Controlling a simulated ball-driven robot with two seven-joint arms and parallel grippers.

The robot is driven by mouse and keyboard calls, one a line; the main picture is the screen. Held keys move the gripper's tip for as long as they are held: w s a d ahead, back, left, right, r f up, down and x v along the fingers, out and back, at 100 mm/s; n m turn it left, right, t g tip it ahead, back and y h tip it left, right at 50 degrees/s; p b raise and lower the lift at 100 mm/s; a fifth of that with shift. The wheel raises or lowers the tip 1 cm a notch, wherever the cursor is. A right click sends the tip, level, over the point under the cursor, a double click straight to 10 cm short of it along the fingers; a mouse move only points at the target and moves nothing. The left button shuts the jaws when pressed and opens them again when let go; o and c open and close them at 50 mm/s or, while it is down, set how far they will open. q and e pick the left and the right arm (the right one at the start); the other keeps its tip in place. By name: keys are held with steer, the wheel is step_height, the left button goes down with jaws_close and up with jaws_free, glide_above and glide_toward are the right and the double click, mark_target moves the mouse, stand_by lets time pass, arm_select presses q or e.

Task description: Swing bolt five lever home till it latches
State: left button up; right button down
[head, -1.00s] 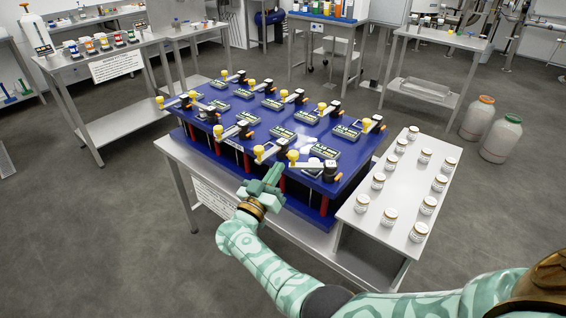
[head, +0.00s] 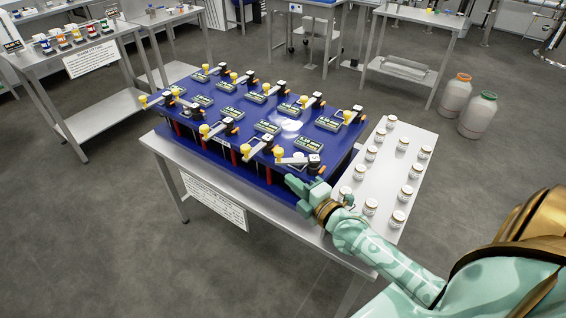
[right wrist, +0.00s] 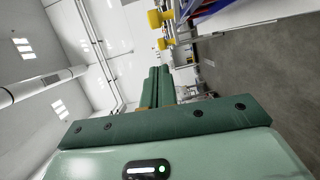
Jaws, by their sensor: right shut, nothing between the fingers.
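A blue evaporator unit (head: 190,138) stands on a steel table. Several bolt levers with yellow knobs and dark pivots line its top. The near-corner lever (head: 297,160) lies with its yellow knob (head: 279,152) to the left of its pivot. I cannot tell which lever is number five, or whether any is latched. My right gripper (head: 300,187) is shut and empty, just in front of the near corner, a little below that lever in the picture. Its closed fingers (right wrist: 158,88) show in the right wrist view, with yellow knobs (right wrist: 155,18) beyond them. My left gripper is out of view.
Several small white jars (head: 371,206) stand on a steel shelf right of the unit, close to my right forearm. A printed sign (head: 215,202) hangs on the table's front. Two capped containers (head: 478,116) stand on the floor behind right. The floor in front is clear.

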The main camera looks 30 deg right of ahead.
mark_target(298, 161)
steer(key=w+d+b, duration=0.2)
steer(key=w, duration=0.6)
steer(key=shift+f, duration=0.25)
